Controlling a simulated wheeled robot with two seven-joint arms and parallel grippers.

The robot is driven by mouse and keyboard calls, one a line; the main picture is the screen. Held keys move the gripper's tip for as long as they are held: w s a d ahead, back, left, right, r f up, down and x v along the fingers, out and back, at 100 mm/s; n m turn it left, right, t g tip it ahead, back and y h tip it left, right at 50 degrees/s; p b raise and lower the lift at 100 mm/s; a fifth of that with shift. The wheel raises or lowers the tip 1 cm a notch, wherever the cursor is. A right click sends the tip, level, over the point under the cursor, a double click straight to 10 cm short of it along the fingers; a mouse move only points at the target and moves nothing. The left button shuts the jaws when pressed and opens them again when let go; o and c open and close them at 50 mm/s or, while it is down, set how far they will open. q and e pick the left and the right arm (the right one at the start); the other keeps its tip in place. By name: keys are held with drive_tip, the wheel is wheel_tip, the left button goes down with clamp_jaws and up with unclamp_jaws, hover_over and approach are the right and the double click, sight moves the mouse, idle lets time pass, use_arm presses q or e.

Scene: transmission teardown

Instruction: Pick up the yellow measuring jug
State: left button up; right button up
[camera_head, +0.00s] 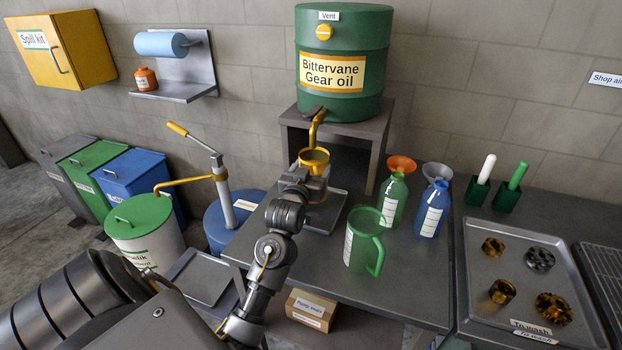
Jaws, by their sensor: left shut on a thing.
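The yellow measuring jug (314,155) shows as a small yellow rim and upper wall below the brass tap (317,124) of the green gear oil drum (343,60). My left arm reaches up from the bottom left, and my left gripper (311,174) is shut on the jug. The gripper hides the jug's lower part and handle, so I cannot tell whether its base is clear of what is below. My right gripper is not in view.
A green jug (365,240) stands right of my left arm on the bench (400,290). Green (394,200) and blue (432,208) bottles with funnels stand behind it. A parts tray (480,302) with several gears is at right. The drum stands on a grey stand (376,135).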

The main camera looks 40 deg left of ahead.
use_arm(q)
drive_tip(key=p+v, duration=0.1)
drive_tip(key=v, duration=1.7)
drive_tip(key=shift+r, duration=0.2)
